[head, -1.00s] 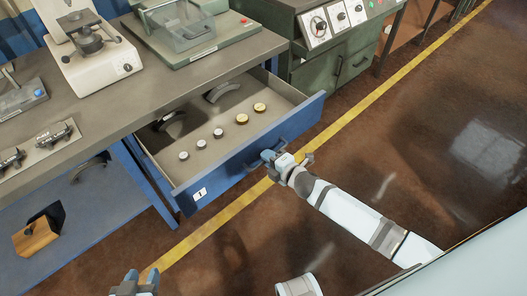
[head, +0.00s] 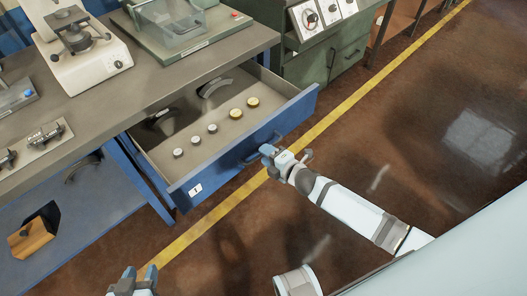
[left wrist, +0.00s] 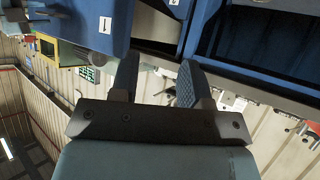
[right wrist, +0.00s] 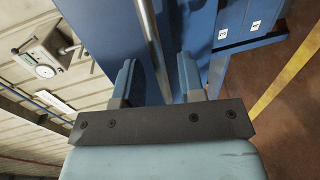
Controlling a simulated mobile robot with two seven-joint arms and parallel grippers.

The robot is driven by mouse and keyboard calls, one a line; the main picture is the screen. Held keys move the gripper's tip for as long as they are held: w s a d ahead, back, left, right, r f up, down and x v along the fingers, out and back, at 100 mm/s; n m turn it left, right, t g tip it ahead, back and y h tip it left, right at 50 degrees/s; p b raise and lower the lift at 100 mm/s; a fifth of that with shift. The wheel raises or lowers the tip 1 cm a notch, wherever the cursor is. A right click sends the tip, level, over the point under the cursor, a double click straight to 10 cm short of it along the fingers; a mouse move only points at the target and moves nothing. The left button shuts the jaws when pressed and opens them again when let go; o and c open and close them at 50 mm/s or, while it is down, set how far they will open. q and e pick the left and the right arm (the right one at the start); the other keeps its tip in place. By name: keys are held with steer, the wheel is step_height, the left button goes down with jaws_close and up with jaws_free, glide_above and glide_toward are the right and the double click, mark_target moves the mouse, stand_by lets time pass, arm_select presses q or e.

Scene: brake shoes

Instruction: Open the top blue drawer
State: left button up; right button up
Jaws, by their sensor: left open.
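The top blue drawer (head: 225,157), labelled 1, is pulled well out from under the workbench. Its dark handle (head: 279,137) is on the front panel, partly hidden by my right gripper. My right gripper (head: 267,151) is at the handle with its fingers apart; they also show apart in the right wrist view (right wrist: 155,80). I cannot tell whether it touches the handle. My left gripper (head: 133,277) is low at the bottom left, away from the drawer. In the left wrist view (left wrist: 155,80) its fingers are open and empty, with blue cabinet parts beyond.
Several small round parts (head: 212,128) and curved brake shoes (head: 215,87) lie inside the drawer. The grey benchtop (head: 155,85) carries machines and fixtures. A green cabinet (head: 340,60) stands behind right. The brown floor with a yellow line (head: 345,100) is clear.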

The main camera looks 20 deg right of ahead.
arm_select(q)
steer(key=shift+s+a+p, duration=0.1)
steer(key=shift+s+p, duration=0.05)
steer(key=shift+p, duration=0.3)
arm_select(e)
steer(key=v, duration=1.2)
